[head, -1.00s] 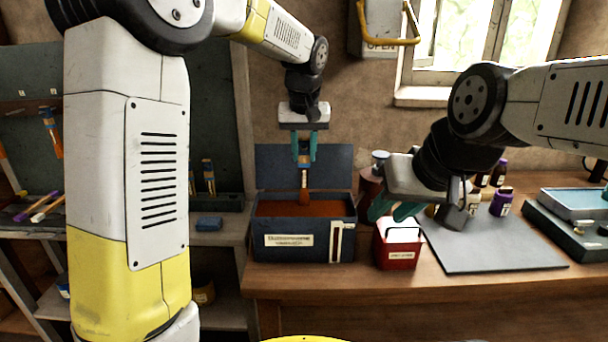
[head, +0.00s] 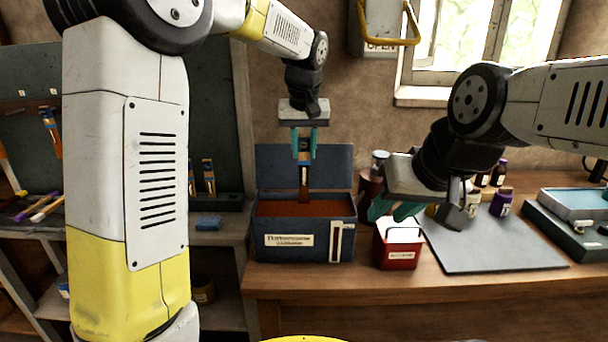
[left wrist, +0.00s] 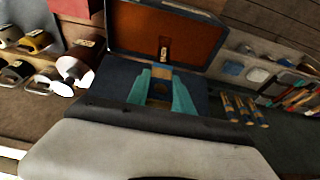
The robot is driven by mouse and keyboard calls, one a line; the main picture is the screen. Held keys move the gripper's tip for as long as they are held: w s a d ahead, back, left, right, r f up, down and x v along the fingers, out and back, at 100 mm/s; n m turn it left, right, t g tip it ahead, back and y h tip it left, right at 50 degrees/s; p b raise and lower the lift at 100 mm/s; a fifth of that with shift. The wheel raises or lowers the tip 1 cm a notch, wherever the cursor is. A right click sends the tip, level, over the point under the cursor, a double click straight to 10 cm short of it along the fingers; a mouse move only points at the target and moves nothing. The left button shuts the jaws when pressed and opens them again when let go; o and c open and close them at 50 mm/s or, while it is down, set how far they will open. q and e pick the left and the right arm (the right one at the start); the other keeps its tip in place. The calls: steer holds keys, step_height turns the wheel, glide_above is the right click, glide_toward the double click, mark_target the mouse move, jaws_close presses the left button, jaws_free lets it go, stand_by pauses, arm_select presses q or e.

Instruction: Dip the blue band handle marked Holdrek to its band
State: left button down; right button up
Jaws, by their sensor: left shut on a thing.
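My left gripper (head: 304,143) is shut on a handle (head: 304,176) and holds it upright above a dark blue tank (head: 285,241). The handle has a blue part near the fingers and an orange-brown lower part. Its lower end meets the reddish-brown liquid (head: 280,209) in the picture; I cannot tell whether it touches. In the left wrist view the teal fingers (left wrist: 161,90) flank the handle, and the liquid (left wrist: 195,40) lies beyond. The name on the handle is not readable. My right gripper (head: 395,210) is beside a red box; its opening is unclear.
The tank's lid (head: 330,166) stands open behind it. The red box (head: 398,255) is right of the tank, near a grey mat (head: 480,245). Bottles (head: 501,203) stand behind the mat. A blue block (head: 208,223) and upright handles (head: 208,178) are to the left.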

mark_target(304, 135)
arm_select(q)
steer(key=shift+r, duration=1.7)
steer(key=shift+s, duration=0.1)
